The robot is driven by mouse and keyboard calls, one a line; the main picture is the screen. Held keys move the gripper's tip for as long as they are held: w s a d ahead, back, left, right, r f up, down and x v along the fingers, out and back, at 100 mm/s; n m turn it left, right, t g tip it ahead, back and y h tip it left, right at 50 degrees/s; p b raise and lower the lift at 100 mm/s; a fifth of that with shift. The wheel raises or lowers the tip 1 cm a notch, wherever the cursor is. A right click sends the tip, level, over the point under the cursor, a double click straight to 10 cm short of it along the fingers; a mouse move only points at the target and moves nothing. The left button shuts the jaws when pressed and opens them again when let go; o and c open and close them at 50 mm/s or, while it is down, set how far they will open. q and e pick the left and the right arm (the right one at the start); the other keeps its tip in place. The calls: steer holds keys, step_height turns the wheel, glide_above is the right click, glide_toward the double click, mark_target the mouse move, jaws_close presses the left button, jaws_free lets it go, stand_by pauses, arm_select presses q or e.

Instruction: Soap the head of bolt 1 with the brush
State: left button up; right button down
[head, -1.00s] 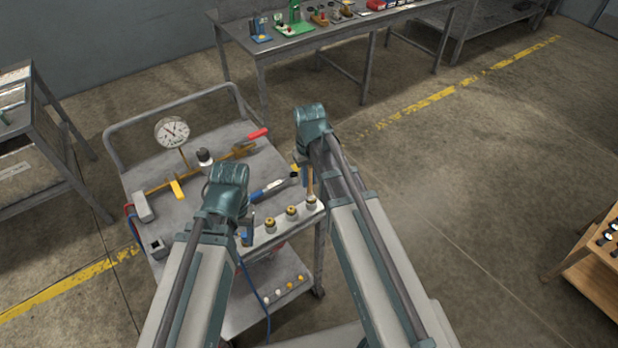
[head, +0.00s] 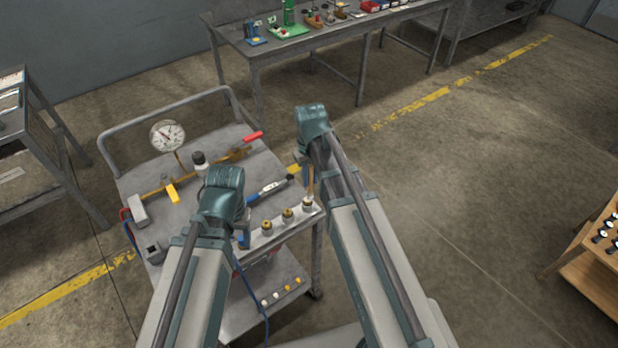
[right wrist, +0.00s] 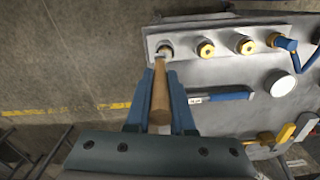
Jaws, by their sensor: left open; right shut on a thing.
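My right gripper (right wrist: 160,95) is shut on the wooden handle of the brush (right wrist: 160,104). The brush tip is at the end bolt (right wrist: 165,46) of the row in the right wrist view; whether it touches cannot be told. That bolt looks grey, and it shows at the right end of the row in the head view (head: 307,205). The bolts beside it (right wrist: 205,49) (right wrist: 245,45) have brass-coloured rings. No number shows, so which is bolt 1 cannot be read.
The row is at the front edge of a grey cart (head: 150,188). Small white and yellow pieces lie on the lower shelf (head: 240,312). A workbench (head: 300,52) stands behind.

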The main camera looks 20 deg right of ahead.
steer(key=shift+a, duration=0.1)
steer(key=shift+s+a, duration=0.2)
steer(key=shift+a, duration=0.15)
steer(key=shift+a, duration=0.25)
steer(key=shift+s+a, duration=0.1)
steer(key=shift+a, duration=0.05)
stand_by(0.3)
steer(key=shift+r, duration=0.1)
step_height(320, 180, up, 7)
steer(key=p, duration=0.7)
